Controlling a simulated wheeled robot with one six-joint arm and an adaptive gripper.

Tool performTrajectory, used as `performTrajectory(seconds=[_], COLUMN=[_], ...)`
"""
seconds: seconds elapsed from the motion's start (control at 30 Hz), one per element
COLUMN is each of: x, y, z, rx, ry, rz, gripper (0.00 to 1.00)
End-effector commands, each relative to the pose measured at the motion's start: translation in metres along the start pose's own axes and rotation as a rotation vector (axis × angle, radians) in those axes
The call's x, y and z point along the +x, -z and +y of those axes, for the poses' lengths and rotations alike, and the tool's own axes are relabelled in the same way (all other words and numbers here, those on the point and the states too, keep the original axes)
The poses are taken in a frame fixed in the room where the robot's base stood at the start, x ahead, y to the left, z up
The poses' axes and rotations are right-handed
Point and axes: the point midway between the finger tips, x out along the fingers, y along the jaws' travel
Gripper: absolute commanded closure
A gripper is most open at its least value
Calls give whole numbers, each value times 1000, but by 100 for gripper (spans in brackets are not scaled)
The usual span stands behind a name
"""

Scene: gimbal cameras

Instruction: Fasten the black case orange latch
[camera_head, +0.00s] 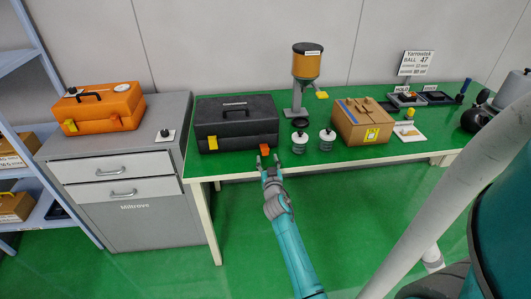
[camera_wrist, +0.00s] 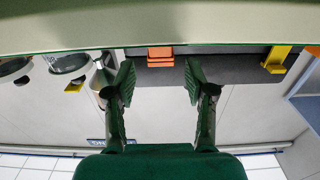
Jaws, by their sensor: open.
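The black case (camera_head: 236,118) stands on the green table near its left end, with its lid down. Its orange latch (camera_head: 265,149) is low on the front right and seems to jut outward from the front. A yellow latch (camera_head: 212,143) is on the front left. My gripper (camera_head: 268,161) is open and empty, just in front of the orange latch and apart from it. In the wrist view, which is upside down, the orange latch (camera_wrist: 160,55) shows beyond and between my open fingers (camera_wrist: 156,82), and the yellow latch (camera_wrist: 276,59) is farther right.
The green table (camera_head: 222,169) has a front edge close to my gripper. A dispenser (camera_head: 307,65), two small jars (camera_head: 313,139) and a cardboard box (camera_head: 362,122) stand right of the case. An orange case (camera_head: 105,107) sits on the grey cabinet (camera_head: 150,207) at left.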

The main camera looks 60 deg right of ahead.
Motion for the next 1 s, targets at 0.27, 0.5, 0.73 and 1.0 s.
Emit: performTrajectory(seconds=[0.27,0.5,0.73,1.0], x=[40,53,53,53], y=[0,0,0,0], z=[0,0,0,0], rx=[-1,-2,-1,-1], ry=[-1,0,0,0], rz=[0,0,0,0], gripper=[46,46,46,100])
